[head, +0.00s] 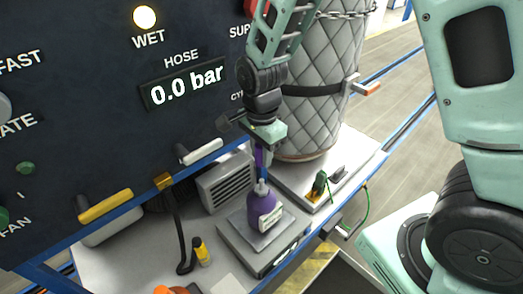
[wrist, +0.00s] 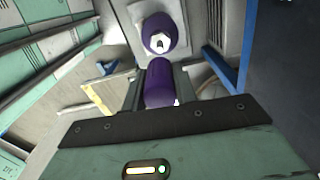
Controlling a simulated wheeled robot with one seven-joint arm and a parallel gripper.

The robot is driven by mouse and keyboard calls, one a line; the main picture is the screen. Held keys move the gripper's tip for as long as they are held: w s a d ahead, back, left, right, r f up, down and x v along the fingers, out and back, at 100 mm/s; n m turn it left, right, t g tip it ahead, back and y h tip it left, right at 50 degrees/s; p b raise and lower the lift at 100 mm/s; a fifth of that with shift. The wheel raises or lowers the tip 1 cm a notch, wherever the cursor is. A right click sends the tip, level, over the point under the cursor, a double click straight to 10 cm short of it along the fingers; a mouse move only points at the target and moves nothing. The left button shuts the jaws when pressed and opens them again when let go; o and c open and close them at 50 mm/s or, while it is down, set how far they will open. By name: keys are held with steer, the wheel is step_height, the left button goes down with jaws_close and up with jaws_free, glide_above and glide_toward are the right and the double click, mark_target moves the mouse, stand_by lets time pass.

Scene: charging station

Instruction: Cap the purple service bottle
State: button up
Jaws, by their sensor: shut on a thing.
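The purple service bottle (head: 264,210), with a white label, stands upright and uncapped on a grey scale-like platform (head: 238,236) in the head view. In the wrist view the bottle (wrist: 156,30) shows from above, with a pale, narrow top. My gripper (head: 261,157) is above the bottle in the head view, shut on a purple cap (head: 260,158). In the wrist view the cap (wrist: 160,84) sits between the fingers of my gripper (wrist: 159,88), apart from the bottle in the picture. The cap's lower end and the exact gap to the bottle top are hard to tell.
A quilted tank (head: 318,95) stands behind on the right. A dark panel (head: 90,70) with a 0.0 bar display rises at the left. A vented grey box (head: 226,183), a yellow-handled tool (head: 202,250) and a green clip (head: 319,184) are close to the bottle.

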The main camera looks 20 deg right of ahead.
steer(key=b, duration=0.3)
glide_above(262, 180)
steer(key=shift+f, duration=2.6)
steer(key=shift+f+b, duration=1.45)
steer(key=shift+f, duration=1.2)
steer(key=o, duration=1)
step_height(262, 180, up, 18)
steer(key=b, duration=0.2)
steer(key=shift+f+b, duration=0.25)
steer(key=shift+b, duration=0.05)
steer(key=shift+a, duration=0.1)
